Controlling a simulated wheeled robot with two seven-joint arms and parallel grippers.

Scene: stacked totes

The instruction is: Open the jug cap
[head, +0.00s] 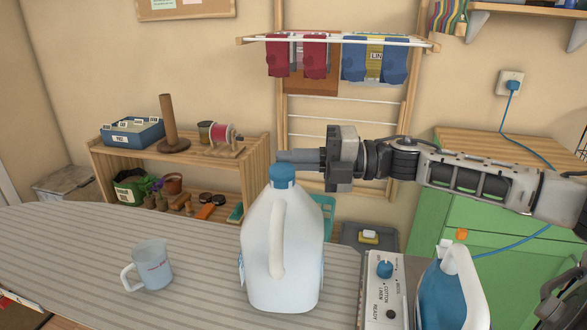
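A large white jug (282,250) with a side handle stands upright on the striped ironing board. Its blue cap (282,178) sits on the neck. My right gripper (290,156) comes in from the right, level, with its fingers pointing left. In the picture the fingertips lie just above the top of the cap, and I cannot tell whether they touch it or are behind it. The fingers show edge-on as one dark bar, so their opening is hidden. My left gripper is not in view.
A pale mug (155,268) stands left of the jug on the striped board (70,250). A white iron with a blue tank (448,290) and its control base (383,285) stand close on the right. A wooden shelf (253,150) is behind. The board's left side is clear.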

